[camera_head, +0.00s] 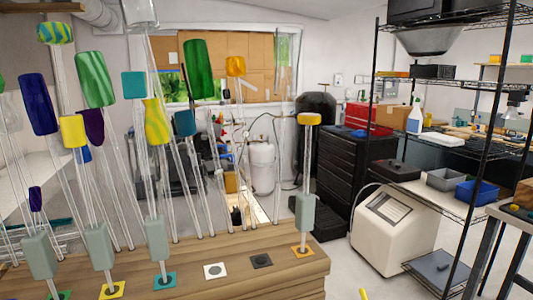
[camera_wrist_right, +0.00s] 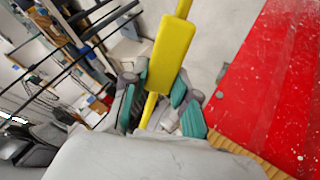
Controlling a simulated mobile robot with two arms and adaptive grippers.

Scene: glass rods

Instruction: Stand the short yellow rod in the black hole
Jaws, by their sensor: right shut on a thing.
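The short yellow rod (camera_wrist_right: 170,55) is held in my right gripper (camera_wrist_right: 158,102), whose teal-padded fingers are shut around it just below its thick yellow block. In the head view only a small yellow tip (camera_head: 363,294), apparently the same rod, shows at the bottom edge, right of the bench and apart from it. The black hole (camera_head: 261,261) is a dark square on the front of the wooden bench, with nothing standing in it. Neither gripper shows in the head view.
The wooden bench (camera_head: 215,252) holds several tall glass rods with coloured tops. An orange-topped rod (camera_head: 305,200) stands in the orange square, right of the black one. The white square (camera_head: 215,270) to its left is empty. A red surface (camera_wrist_right: 275,85) lies beside my right gripper.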

